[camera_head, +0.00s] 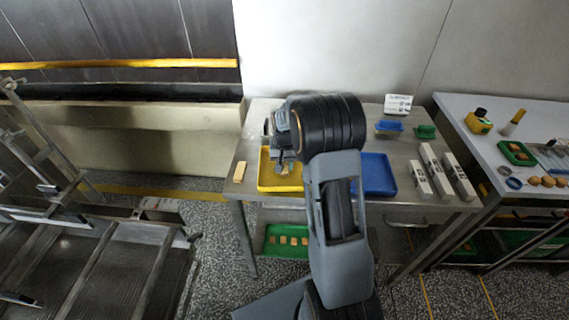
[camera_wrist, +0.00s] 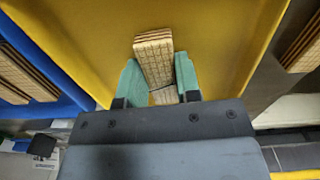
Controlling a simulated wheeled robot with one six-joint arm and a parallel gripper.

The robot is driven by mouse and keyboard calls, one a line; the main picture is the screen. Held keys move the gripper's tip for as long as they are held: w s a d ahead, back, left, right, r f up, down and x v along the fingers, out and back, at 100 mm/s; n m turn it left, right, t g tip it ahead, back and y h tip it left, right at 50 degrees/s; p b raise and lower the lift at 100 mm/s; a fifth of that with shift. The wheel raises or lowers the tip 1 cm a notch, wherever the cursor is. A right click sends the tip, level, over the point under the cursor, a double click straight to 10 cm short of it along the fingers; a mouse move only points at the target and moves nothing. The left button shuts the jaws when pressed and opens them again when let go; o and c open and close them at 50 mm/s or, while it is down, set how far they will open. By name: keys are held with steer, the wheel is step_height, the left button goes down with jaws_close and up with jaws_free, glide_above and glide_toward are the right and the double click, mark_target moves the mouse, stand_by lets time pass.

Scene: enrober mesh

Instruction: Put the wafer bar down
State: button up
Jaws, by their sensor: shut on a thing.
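The wafer bar (camera_wrist: 154,57), tan with a grid pattern and layered sides, is between the green fingertips of my gripper (camera_wrist: 158,78) in the wrist view. The fingers are shut on it. It is over the yellow tray (camera_wrist: 90,35); I cannot tell whether it touches the tray floor. Another bit of wafer (camera_wrist: 164,96) shows between the fingers, nearer the palm. In the head view my gripper (camera_head: 285,164) is over the yellow tray (camera_head: 268,187), with the wafer bar (camera_head: 285,171) small and partly hidden below it.
A blue tray (camera_head: 378,175) stands right of the yellow tray, partly behind my arm; wafers (camera_wrist: 24,76) lie in it. A wafer stack (camera_head: 240,172) is on the steel table at left. Several pale boxes (camera_head: 437,170) stand at right. A green crate (camera_head: 274,248) sits below.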

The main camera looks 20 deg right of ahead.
steer(key=shift+f, duration=0.15)
steer(key=shift+f, duration=0.15)
steer(key=o, duration=0.7)
step_height(320, 180, up, 12)
steer(key=s+a+r+n+t, duration=0.2)
steer(key=s+a+r, duration=0.35)
steer(key=s, duration=0.45)
steer(key=shift+s+a+f+n+t+b, duration=0.25)
steer(key=shift+s+a+f+n, duration=0.45)
steer(key=shift+s, duration=1.2)
steer(key=shift+s+a+f+n+t+b, duration=0.1)
steer(key=shift+s+a+f+n+t, duration=0.25)
steer(key=shift+s+a, duration=1.1)
steer(key=shift+s+a+f+n+t+b, duration=0.1)
steer(key=shift+s+a+f+n+t, duration=0.3)
steer(key=shift+s, duration=1.95)
steer(key=shift+f, duration=0.15)
